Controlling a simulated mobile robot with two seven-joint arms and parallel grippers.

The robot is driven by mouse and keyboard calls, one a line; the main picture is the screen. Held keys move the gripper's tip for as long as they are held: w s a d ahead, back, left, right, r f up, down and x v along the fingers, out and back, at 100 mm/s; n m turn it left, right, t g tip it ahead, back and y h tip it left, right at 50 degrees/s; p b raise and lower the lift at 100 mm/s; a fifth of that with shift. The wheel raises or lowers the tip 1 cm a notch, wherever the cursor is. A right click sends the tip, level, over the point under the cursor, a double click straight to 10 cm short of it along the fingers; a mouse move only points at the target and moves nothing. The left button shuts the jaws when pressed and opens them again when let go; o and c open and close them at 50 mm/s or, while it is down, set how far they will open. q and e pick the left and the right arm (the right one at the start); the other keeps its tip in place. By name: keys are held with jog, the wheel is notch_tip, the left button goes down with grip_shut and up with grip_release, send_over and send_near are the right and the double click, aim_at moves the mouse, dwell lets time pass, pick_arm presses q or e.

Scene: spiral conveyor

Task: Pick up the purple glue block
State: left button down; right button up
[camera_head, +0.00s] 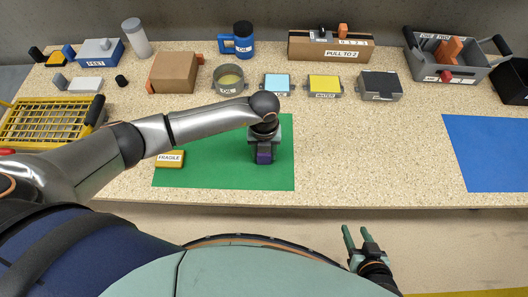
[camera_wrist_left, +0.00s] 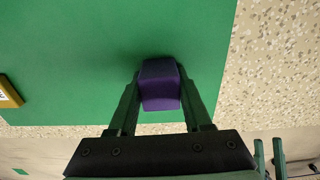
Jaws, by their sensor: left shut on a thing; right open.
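The purple glue block (camera_head: 264,156) is over the right part of the green mat (camera_head: 220,178), seen from the head. My left gripper (camera_head: 263,148) reaches down from above and is shut on the block. In the left wrist view the purple block (camera_wrist_left: 160,84) sits between the two green fingers of my left gripper (camera_wrist_left: 160,104). I cannot tell whether the block touches the mat. My right gripper (camera_head: 361,238) is open and empty, in front of the table's front edge.
A yellow box marked FRAGILE (camera_head: 170,158) lies on the mat's left part. A blue mat (camera_head: 490,150) lies at the right. Bins, a pot (camera_head: 229,80) and a grey toolbox (camera_head: 445,60) line the back. The table between the mats is clear.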

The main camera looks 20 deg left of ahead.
pick_arm(q)
jog(key=shift+r, duration=0.1)
jog(key=shift+r, duration=0.55)
jog(key=s+d+r, duration=0.2)
jog(key=s+r, duration=0.4)
jog(key=s+d+r, duration=0.2)
jog(key=s+r, duration=0.3)
jog(key=s, duration=0.2)
jog(key=shift+d+r, duration=0.35)
jog(key=shift+d, duration=0.05)
jog(key=shift+s, duration=0.1)
